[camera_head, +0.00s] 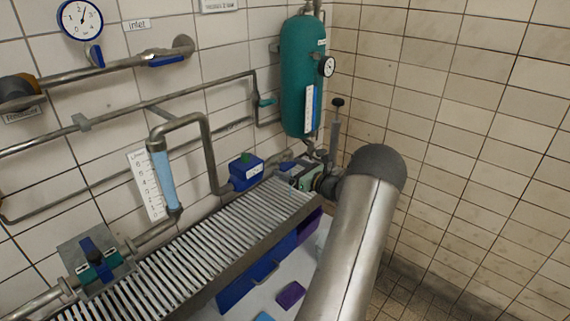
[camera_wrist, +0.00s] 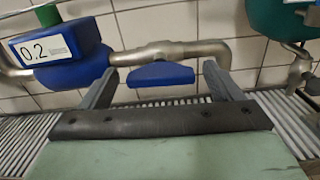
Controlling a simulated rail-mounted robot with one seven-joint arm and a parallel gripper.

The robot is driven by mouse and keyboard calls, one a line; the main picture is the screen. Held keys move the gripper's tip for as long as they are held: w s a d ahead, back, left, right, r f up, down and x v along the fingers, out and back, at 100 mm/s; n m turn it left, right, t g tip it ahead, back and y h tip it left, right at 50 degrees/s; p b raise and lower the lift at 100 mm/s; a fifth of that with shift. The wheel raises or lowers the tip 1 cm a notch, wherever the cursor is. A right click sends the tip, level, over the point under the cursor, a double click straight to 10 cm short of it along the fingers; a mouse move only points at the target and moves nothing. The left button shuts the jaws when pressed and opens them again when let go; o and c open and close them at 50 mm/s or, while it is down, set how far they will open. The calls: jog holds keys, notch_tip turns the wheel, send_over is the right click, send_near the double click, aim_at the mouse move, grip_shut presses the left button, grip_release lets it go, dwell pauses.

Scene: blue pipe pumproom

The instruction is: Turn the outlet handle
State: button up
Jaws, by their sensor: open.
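A blue lever handle (camera_wrist: 160,75) sits under a valve on a metal pipe (camera_wrist: 190,50); no label by it can be read, but it appears to be the outlet handle. In the head view the handle (camera_head: 287,166) shows small beside my gripper. My gripper (camera_wrist: 158,82) is open, with one finger to the left of the handle and one to the right in the wrist view. The handle appears between the fingertips, slightly beyond them. Nothing is held. In the head view my gripper (camera_head: 305,178) is partly hidden by my arm.
A blue meter box (camera_head: 246,172) marked 0.2 stands left of the handle. A green tank (camera_head: 304,75) with a gauge hangs on the wall behind. A slatted grate (camera_head: 200,240) runs below. An inlet pipe (camera_head: 110,70) with a blue handle (camera_head: 165,60) is upper left.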

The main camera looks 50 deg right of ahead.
jog(key=shift+w, duration=1.4)
jog(key=c, duration=1)
